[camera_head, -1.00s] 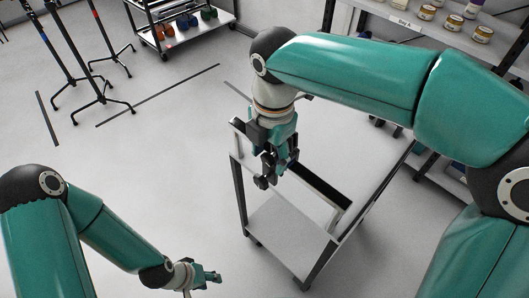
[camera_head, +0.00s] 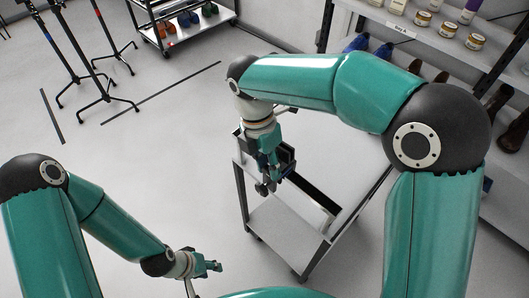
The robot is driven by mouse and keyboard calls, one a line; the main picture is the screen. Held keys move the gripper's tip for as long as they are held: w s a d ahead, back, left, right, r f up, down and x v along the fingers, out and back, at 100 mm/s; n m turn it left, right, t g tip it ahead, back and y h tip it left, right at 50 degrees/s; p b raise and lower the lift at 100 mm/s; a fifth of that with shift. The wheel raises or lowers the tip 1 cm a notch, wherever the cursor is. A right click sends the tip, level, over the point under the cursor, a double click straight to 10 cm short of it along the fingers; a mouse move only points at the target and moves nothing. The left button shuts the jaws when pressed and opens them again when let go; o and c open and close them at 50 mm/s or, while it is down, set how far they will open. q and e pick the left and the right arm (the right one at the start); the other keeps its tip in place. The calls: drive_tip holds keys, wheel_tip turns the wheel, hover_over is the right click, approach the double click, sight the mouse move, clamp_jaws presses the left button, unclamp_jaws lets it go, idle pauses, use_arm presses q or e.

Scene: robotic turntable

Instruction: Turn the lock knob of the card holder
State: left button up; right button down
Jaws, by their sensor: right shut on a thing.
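My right gripper (camera_head: 265,187) points down over the near left part of the white cart top (camera_head: 345,180). It is shut, and its dark fingertips are close to the cart's left edge. The lock knob and card holder are too small and too covered by the gripper for me to make out clearly. The thing between the fingers is hidden; it is most likely the knob. My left gripper (camera_head: 212,267) is low at the bottom, away from the cart. Its fingers are too small to tell whether they are open.
A shelf (camera_head: 400,30) with jars stands at the upper right. Black stands (camera_head: 103,95) and another trolley (camera_head: 185,28) are at the upper left.

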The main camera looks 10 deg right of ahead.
drive_tip(key=shift+w+a+r+g+h+p, duration=0.15)
drive_tip(key=shift+g+h+p, duration=0.3)
drive_tip(key=shift+p, duration=0.85)
drive_tip(key=shift+d+r+g+h+p, duration=0.1)
drive_tip(key=shift+g+h+p, duration=0.3)
drive_tip(key=shift+p, duration=0.9)
drive_tip(key=shift+f+p, duration=0.2)
drive_tip(key=shift+p, duration=0.15)
drive_tip(key=shift+f, duration=0.1)
drive_tip(key=c, duration=0.8)
unclamp_jaws()
drive_tip(key=shift+c, duration=0.2)
drive_tip(key=shift+a, duration=0.1)
drive_tip(key=shift+w+r, duration=0.15)
drive_tip(key=shift+r, duration=0.15)
drive_tip(key=v, duration=1.1)
drive_tip(key=shift+w+a, duration=0.15)
drive_tip(key=shift+w, duration=0.15)
